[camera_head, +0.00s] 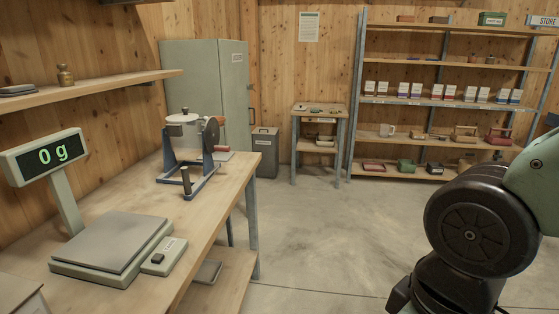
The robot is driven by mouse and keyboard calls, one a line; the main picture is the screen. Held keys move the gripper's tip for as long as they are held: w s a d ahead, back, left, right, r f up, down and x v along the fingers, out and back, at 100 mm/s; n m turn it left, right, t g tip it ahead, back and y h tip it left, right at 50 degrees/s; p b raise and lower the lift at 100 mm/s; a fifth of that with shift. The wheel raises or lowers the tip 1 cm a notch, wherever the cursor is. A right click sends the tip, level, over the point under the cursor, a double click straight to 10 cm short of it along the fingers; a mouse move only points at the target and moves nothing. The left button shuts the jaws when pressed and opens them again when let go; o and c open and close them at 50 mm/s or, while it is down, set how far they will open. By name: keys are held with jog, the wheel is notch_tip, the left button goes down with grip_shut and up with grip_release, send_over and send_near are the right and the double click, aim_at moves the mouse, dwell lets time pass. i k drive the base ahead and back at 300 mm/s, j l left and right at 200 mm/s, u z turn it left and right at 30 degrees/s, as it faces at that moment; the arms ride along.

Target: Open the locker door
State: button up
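The locker (198,88) is a tall grey-green metal cabinet standing in the back left corner against the wooden wall. Its door seems to be the narrow face on its right side (236,95), which carries a small label near the top and looks shut. A small dark part, possibly a handle, shows at that side's right edge. My arm (470,230) fills the lower right of the picture, far from the locker. My gripper is not in view.
A wooden bench (215,200) with a scale (110,250) and a hand-cranked mixer (185,140) stands at left, partly in front of the locker. A grey bin (265,155), small table (320,112) and loaded shelves (440,100) line the back. The middle floor is clear.

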aim_at(234, 62)
jog(key=i, duration=1.25)
jog(key=i+l+u, duration=0.1)
jog(key=i, duration=1.2)
jog(key=i+l, duration=0.15)
jog(key=i, duration=1.1)
jog(key=i+u, duration=0.3)
